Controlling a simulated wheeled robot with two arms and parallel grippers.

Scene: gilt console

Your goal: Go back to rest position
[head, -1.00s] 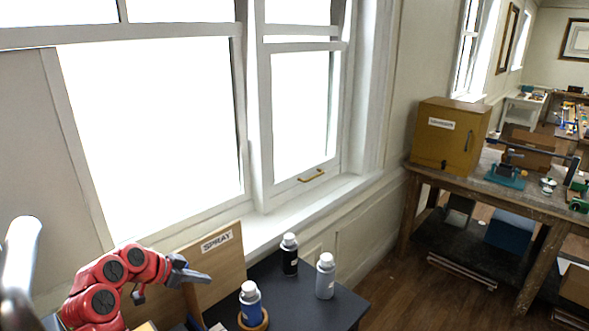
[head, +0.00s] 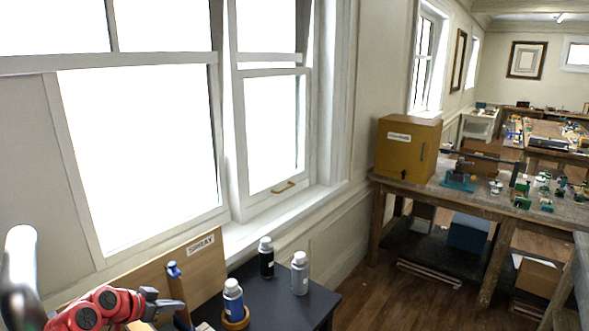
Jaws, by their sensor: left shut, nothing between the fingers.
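My left gripper (head: 162,303) is at the lower left, at the end of my red arm. It is shut and holds nothing. It is in front of the wooden board labelled SPRAY (head: 205,246), near a blue-capped item (head: 174,270) that stands behind it; whether they touch I cannot tell. A blue bottle with a white cap (head: 233,300) stands in a wooden ring (head: 236,319) to the right of the gripper. A black bottle (head: 266,260) and a grey bottle (head: 300,275) stand upright on the dark table. My right gripper is not in view.
The dark table (head: 318,297) has a bare right end by the window wall. A yellow cabinet (head: 407,150) stands on a wooden workbench (head: 455,197) at the right, with tools on it. Wooden floor (head: 400,305) is open between them.

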